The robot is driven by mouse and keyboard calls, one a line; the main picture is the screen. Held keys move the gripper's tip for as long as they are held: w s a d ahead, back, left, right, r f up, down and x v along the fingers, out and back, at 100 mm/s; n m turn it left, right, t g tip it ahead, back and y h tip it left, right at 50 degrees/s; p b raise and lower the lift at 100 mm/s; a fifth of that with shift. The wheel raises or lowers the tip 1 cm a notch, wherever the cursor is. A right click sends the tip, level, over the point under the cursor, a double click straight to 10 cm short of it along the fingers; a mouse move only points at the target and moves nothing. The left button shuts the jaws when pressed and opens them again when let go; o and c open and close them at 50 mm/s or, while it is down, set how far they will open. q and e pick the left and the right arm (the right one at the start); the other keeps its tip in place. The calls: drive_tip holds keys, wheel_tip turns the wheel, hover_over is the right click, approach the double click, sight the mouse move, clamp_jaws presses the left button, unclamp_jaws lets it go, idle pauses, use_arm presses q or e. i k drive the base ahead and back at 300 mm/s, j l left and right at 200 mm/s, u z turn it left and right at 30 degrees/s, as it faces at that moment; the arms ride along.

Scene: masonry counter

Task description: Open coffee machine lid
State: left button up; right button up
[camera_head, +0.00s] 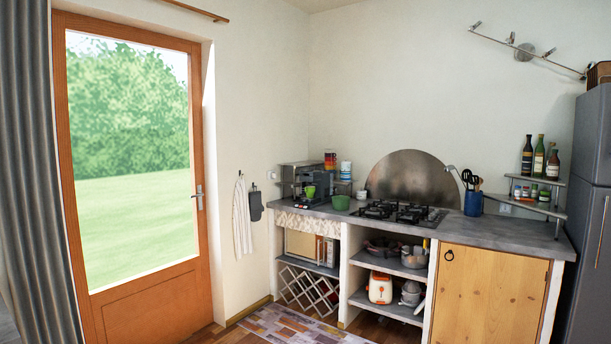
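The coffee machine (291,187) is a small dark grey appliance. It stands on the left end of the counter (330,212) against the back wall, at a distance from me. A green cup (310,192) shows at its front. The machine is too small in view to tell its lid apart or whether the lid is open or shut. Neither of my grippers is in view.
A green bowl (340,202) and a gas hob (402,213) are to the machine's right. A blue utensil pot (473,203) stands farther right. A patterned rug (290,328) lies before the counter. A wooden glass door (135,160) is at left, a grey fridge (590,220) at right.

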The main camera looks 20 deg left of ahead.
sight(311, 172)
drive_tip(key=i+j+u, duration=0.35)
drive_tip(key=i, duration=0.15)
drive_tip(key=i+j+u, duration=0.1)
drive_tip(key=i+u, duration=0.25)
drive_tip(key=i, duration=0.2)
